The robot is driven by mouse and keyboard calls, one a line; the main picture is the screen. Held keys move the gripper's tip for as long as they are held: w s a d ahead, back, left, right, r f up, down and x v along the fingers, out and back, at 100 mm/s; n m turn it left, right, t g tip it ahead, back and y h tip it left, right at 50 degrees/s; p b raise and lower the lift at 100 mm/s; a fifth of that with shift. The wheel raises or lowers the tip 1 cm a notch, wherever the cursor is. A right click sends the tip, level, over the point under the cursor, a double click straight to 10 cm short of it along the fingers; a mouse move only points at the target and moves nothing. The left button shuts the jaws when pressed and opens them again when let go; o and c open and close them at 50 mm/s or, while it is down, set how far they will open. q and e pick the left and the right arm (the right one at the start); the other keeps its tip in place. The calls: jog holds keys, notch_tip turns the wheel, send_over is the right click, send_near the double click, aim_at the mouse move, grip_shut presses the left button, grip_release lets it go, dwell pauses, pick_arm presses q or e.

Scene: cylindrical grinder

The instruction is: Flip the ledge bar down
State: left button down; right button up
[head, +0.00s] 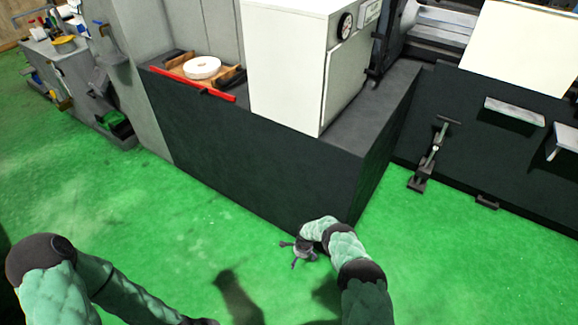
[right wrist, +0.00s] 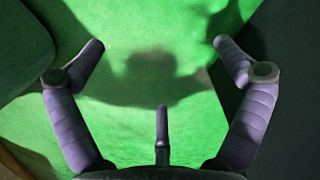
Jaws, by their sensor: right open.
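A red bar (head: 192,84) lies along the front top edge of the dark machine base (head: 250,150), left of the white cabinet. It is the likeliest ledge bar, but I cannot be certain. My right gripper (head: 296,252) is low over the green floor, in front of the base's near corner, well apart from the red bar. In the right wrist view my right gripper (right wrist: 158,65) has its fingers spread, with nothing between them but floor and shadow. My left arm comes in at the lower left; its gripper is out of the picture.
The white cabinet (head: 295,70) with a round gauge stands on the base. A wooden tray (head: 186,64) with a white disc (head: 202,67) sits behind the red bar. Two grey ledges (head: 514,110) and a lever stand (head: 428,165) are at the right. The green floor (head: 190,215) in front is clear.

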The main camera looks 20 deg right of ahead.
jog(key=s+a+r+n+y+p, duration=0.1)
jog(key=s+a+r+n, duration=0.1)
jog(key=a+r+n, duration=0.15)
jog(key=s+a+r+n+y, duration=0.1)
jog(key=s+a+r+n, duration=0.1)
jog(key=a+r, duration=0.25)
jog(key=s+a+r+n+p, duration=0.1)
jog(key=s+a+r+n, duration=0.2)
jog(key=s+r, duration=0.4)
jog(key=s+a+r+n+p, duration=0.1)
jog(key=s+a+r+n, duration=0.2)
jog(key=s+r, duration=0.5)
jog(key=s+a+r+n+y+p, duration=0.1)
jog(key=s+a+r+n, duration=0.2)
jog(key=s+r, duration=0.5)
jog(key=shift+s+a, duration=0.25)
jog(key=shift+s, duration=0.2)
jog(key=shift+n, duration=0.25)
